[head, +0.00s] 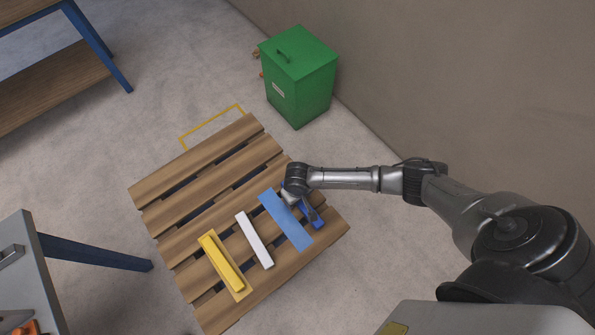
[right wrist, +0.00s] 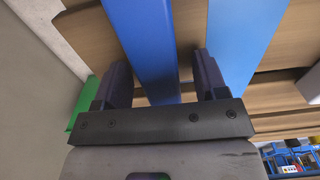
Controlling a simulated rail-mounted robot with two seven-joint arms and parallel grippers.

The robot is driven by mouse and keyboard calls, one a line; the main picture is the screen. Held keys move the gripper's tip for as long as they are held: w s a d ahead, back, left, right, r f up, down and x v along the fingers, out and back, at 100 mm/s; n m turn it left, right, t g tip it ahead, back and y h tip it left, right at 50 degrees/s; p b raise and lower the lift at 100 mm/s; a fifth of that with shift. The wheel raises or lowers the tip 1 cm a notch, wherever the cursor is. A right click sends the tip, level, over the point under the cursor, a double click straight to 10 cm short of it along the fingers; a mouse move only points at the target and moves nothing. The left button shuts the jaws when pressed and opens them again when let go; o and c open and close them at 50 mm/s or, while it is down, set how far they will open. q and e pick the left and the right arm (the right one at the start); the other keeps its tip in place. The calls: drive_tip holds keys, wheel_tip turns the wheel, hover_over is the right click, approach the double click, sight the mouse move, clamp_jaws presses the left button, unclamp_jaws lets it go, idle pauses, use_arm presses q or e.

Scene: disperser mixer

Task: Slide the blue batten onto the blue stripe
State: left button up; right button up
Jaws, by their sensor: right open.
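The blue batten (head: 318,222) is a dark blue bar on the slatted wooden pallet, just right of the light blue stripe (head: 284,219). My right gripper (head: 300,203) is over the batten's far end and hides part of it. In the right wrist view the batten (right wrist: 145,45) runs between the two open fingers of the gripper (right wrist: 162,70). The left finger looks close to it and a gap shows at the right finger; I cannot tell whether either touches. The stripe (right wrist: 244,40) lies to the right there. My left gripper is out of view.
A white batten (head: 254,240) and a yellow batten (head: 221,260) on a yellow stripe (head: 243,294) lie left of the blue stripe. The pallet (head: 190,173) has gaps between slats. A green bin (head: 300,85) stands behind. Workbenches (head: 55,85) stand at the left.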

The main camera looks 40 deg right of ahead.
sight(281, 213)
drive_tip(key=shift+c, duration=0.4)
drive_tip(key=c, duration=1)
drive_tip(key=shift+a+p, duration=0.3)
drive_tip(key=shift+a, duration=0.35)
drive_tip(key=shift+w+a+p, duration=0.15)
drive_tip(key=shift+a+p, duration=0.35)
drive_tip(key=shift+a, duration=0.9)
drive_tip(key=shift+w+a+p, duration=0.1)
drive_tip(key=shift+a+p, duration=0.3)
drive_tip(key=shift+a, duration=1.2)
